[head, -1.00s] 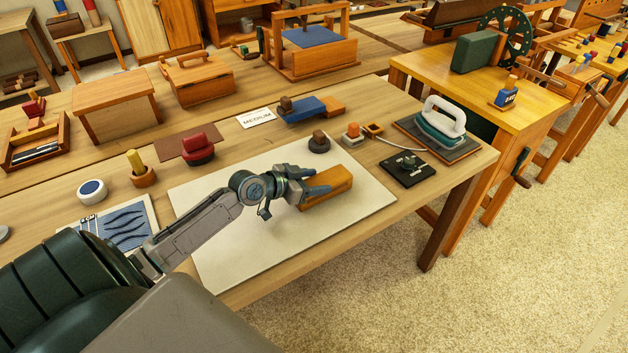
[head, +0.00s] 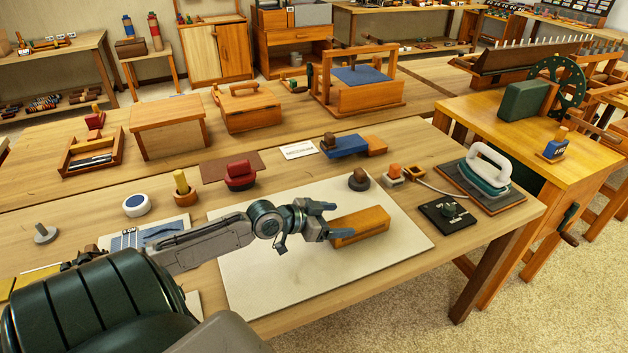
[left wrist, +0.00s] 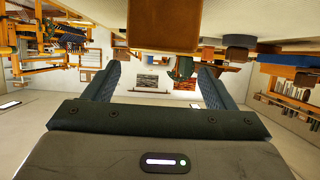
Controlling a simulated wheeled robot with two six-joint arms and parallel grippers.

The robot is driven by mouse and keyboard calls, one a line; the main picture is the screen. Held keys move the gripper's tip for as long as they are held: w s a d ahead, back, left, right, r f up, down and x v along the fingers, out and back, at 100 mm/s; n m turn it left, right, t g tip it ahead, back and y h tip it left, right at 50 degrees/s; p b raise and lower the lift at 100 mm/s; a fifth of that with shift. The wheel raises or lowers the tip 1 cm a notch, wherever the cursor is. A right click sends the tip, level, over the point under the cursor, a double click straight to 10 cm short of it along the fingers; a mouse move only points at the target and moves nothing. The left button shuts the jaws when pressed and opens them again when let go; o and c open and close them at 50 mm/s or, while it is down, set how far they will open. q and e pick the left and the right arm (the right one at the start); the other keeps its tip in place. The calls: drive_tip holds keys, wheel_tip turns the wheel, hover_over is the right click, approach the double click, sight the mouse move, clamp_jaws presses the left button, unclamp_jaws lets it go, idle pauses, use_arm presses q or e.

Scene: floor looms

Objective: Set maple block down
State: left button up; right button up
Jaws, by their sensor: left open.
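The maple block (head: 360,227), an orange-brown wooden bar, lies on the pale mat (head: 290,277) on the workbench. My left gripper (head: 330,221) is at the block's left end, with its fingers apart. In the left wrist view the block (left wrist: 165,22) shows at the top, beyond the fingertips of the open left gripper (left wrist: 157,75); nothing is between the fingers there. Whether a finger still touches the block cannot be told. My right gripper is in neither view.
A dark round-based knob (head: 359,180) stands behind the block. A white-handled iron (head: 487,169) and a black square plate (head: 451,214) stand at the right, near the bench edge. A blue block tool (head: 345,145) lies further back. The mat's front part is clear.

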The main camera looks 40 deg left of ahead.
use_arm(q)
drive_tip(key=p+v, duration=0.4)
drive_tip(key=v, duration=0.3)
drive_tip(key=shift+p, duration=0.3)
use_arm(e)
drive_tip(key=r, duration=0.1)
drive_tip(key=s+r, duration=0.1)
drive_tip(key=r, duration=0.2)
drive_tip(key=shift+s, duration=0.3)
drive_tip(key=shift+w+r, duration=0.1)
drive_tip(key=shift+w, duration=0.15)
